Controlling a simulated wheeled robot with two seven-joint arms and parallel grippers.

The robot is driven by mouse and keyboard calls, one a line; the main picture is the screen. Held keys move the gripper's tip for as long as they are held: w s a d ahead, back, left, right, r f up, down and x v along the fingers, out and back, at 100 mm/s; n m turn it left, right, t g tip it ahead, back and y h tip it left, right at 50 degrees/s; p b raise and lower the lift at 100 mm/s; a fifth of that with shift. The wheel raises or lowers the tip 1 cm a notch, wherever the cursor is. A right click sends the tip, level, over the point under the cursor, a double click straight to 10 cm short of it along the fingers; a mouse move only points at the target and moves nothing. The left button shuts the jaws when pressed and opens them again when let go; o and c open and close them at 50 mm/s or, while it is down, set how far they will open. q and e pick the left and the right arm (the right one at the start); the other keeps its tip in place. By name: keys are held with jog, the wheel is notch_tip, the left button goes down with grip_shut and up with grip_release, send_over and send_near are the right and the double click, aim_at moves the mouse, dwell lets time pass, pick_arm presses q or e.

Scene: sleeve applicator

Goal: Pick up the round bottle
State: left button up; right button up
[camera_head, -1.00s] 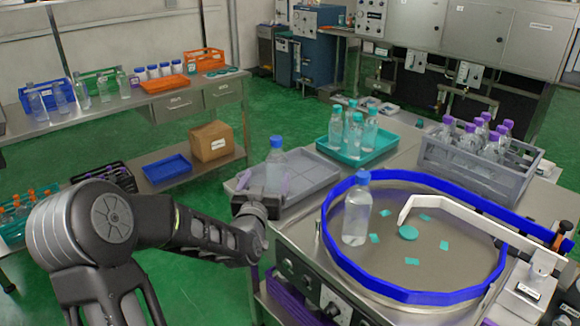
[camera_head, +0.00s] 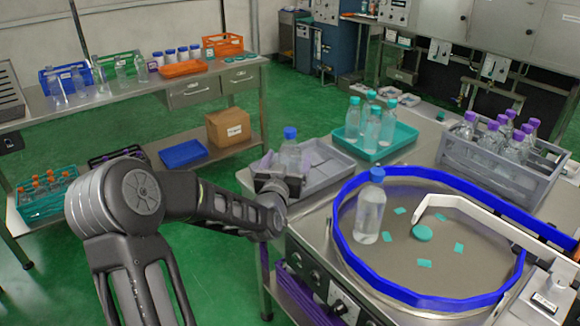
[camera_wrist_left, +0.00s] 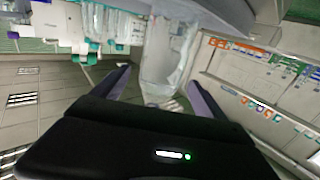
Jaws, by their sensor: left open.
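A clear bottle with a blue cap (camera_head: 290,153) stands in the grey tray (camera_head: 330,171). A second clear blue-capped bottle (camera_head: 370,207) stands on the round turntable with a blue rim. I cannot tell for certain which one the task calls round. My left gripper (camera_head: 279,184) is at the near side of the tray bottle and hides its lower part. In the left wrist view, the open purple fingers (camera_wrist_left: 160,90) flank a clear bottle (camera_wrist_left: 166,52), with a visible gap on either side. My right gripper is not in view.
A white guide arm (camera_head: 470,208) reaches over the turntable, where several teal pieces lie. A teal tray (camera_head: 372,152) with several teal-capped bottles and a grey crate (camera_head: 490,173) of purple-capped bottles stand behind. A steel shelf with bins is at the left.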

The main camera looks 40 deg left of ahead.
pick_arm(q)
jog(key=p+x, duration=0.1)
jog(key=x, duration=0.3)
jog(key=shift+w+a+p, duration=0.25)
jog(key=shift+w+p, duration=0.05)
jog(key=shift+w, duration=0.25)
jog(key=shift+c, duration=0.2)
grip_shut()
dwell(0.9)
jog(key=shift+r, duration=0.1)
